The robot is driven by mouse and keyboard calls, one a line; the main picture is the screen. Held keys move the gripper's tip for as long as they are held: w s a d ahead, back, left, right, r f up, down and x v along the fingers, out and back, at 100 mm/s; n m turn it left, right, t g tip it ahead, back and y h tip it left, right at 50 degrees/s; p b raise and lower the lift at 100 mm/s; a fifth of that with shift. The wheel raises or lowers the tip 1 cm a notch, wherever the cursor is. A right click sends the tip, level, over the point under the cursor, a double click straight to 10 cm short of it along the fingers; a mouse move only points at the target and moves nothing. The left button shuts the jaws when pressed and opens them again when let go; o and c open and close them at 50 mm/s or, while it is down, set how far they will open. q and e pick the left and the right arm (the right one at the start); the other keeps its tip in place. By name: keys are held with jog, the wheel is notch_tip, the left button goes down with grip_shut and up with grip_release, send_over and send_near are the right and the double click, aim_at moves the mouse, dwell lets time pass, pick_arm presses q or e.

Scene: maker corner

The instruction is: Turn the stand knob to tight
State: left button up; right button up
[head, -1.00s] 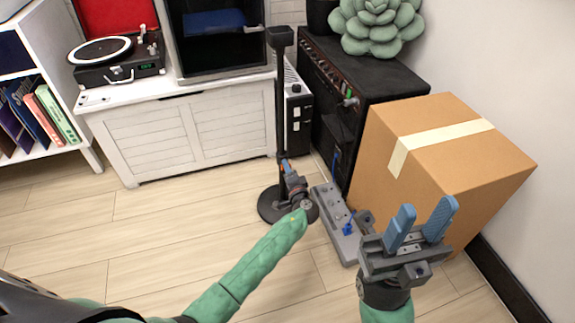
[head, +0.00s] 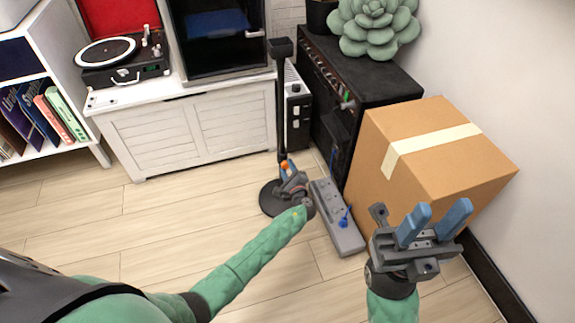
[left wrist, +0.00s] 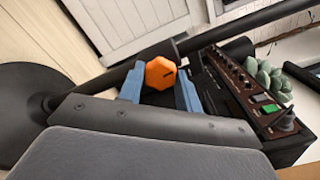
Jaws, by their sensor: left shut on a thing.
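The stand (head: 281,105) is a black upright pole on a round black base (head: 270,198), standing on the floor. Its orange knob (left wrist: 160,73) shows in the left wrist view between the blue fingers, beside the dark pole. My left gripper (head: 286,170) reaches the lower pole and is shut on the orange knob; a bit of orange shows at its tips in the head view. Part of the base is hidden behind my left gripper. My right gripper (head: 433,222) is raised in front of the cardboard box, its blue fingers apart and empty.
A grey pedal board (head: 338,235) lies right of the stand base. A cardboard box (head: 440,145) and a black amplifier (head: 350,80) stand to the right. A white cabinet (head: 175,140) is behind. The floor at left is clear.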

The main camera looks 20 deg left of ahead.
pick_arm(q)
jog(key=shift+m+p, duration=0.45)
jog(key=shift+m, duration=0.25)
jog(key=o, duration=1)
jog(key=shift+d, duration=0.1)
